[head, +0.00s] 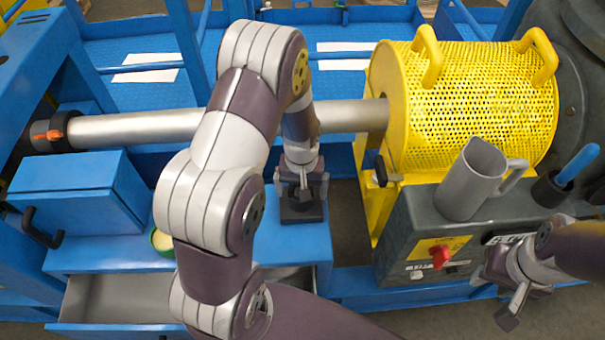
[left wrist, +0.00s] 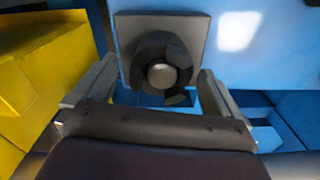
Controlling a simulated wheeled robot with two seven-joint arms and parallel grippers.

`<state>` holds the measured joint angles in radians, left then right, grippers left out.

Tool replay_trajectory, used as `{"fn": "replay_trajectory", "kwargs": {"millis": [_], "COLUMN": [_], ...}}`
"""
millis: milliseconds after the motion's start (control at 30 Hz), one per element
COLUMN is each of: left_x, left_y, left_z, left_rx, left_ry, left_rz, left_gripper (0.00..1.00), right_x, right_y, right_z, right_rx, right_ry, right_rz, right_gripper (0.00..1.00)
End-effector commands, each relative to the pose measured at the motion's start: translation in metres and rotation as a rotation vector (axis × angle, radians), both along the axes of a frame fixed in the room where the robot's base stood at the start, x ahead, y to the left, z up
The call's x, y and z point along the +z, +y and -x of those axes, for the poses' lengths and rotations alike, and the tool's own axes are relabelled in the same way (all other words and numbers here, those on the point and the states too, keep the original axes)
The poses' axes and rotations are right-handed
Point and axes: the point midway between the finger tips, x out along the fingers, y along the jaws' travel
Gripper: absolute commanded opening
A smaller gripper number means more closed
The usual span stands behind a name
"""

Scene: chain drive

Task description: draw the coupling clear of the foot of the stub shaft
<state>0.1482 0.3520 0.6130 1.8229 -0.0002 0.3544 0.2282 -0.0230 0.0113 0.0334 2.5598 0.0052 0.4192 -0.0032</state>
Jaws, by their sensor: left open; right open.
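In the left wrist view the coupling (left wrist: 145,54) is a dark, notched ring around the stub shaft (left wrist: 162,76), whose rounded grey end shows in its middle. Behind them is a square grey plate (left wrist: 192,32). My left gripper (head: 301,193) is open, with one finger on each side of the coupling; I cannot tell whether they touch it. In the head view this gripper points down over the dark plate (head: 301,213) on the blue bench and hides most of the coupling and stub. My right gripper (head: 501,293) is open and empty at the lower right, in front of the grey cabinet.
A long steel shaft (head: 135,128) runs behind my left arm into the yellow perforated guard (head: 475,105). A grey jug (head: 470,180) and a dark cup with a blue handle (head: 552,188) stand on the cabinet (head: 405,222). An open drawer (head: 115,300) lies at the lower left.

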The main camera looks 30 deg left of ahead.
Motion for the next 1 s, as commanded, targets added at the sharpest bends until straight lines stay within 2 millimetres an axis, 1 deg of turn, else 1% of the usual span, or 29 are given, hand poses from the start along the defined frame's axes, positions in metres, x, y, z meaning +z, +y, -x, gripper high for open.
{"fn": "replay_trajectory", "kwargs": {"millis": [33, 133, 233, 433, 467, 500, 567, 600, 667, 700, 733, 767, 867, 1000], "left_x": [-0.008, -0.017, -0.021, -0.021, -0.021, -0.021, -0.021, -0.021, -0.021, -0.021, -0.021, -0.021, -0.019, -0.011], "left_y": [0.0, 0.0, 0.0, 0.0, 0.0, 0.0, 0.0, 0.0, 0.0, 0.0, 0.0, 0.0, 0.0, 0.0], "left_z": [0.0, 0.0, 0.0, 0.0, 0.0, 0.0, 0.0, 0.0, 0.0, 0.0, 0.0, 0.0, 0.0, 0.0], "left_rx": [0.0, 0.0, 0.0, -0.001, -0.001, -0.001, -0.001, -0.001, -0.001, -0.001, -0.001, -0.001, -0.001, -0.001], "left_ry": [0.002, 0.001, -0.001, -0.001, -0.001, -0.001, -0.001, -0.001, -0.001, -0.001, -0.001, -0.001, -0.001, -0.002], "left_rz": [0.001, 0.0, 0.0, 0.0, 0.0, 0.0, 0.0, 0.0, 0.0, 0.0, 0.0, 0.0, 0.0, -0.001], "left_gripper": [0.99, 0.99, 0.99, 0.99, 0.96, 0.83, 0.63, 0.5, 0.31, 0.18, 0.08, 0.01, 0.01, 0.01], "right_x": [-0.002, -0.003, -0.003, -0.003, -0.003, -0.003, -0.003, -0.003, -0.003, -0.003, -0.003, -0.003, -0.001, 0.007], "right_y": [0.0, 0.0, 0.0, 0.0, 0.0, 0.0, 0.0, 0.0, 0.0, 0.0, 0.0, 0.0, 0.0, 0.0], "right_z": [0.0, 0.0, 0.0, 0.0, 0.0, 0.0, 0.0, 0.0, 0.0, 0.0, 0.0, 0.0, 0.0, 0.0], "right_rx": [0.0, 0.0, 0.0, 0.0, 0.0, 0.0, 0.0, 0.0, 0.0, 0.0, 0.0, 0.0, 0.0, 0.0], "right_ry": [0.0, 0.0, 0.0, 0.0, 0.0, 0.0, 0.0, 0.0, 0.0, 0.0, 0.0, 0.0, 0.0, 0.0], "right_rz": [0.0, 0.0, 0.0, 0.0, 0.0, 0.0, 0.0, 0.0, 0.0, 0.0, 0.0, 0.0, 0.0, 0.0], "right_gripper": [0.43, 0.43, 0.43, 0.43, 0.43, 0.43, 0.43, 0.43, 0.43, 0.43, 0.43, 0.43, 0.43, 0.43]}}
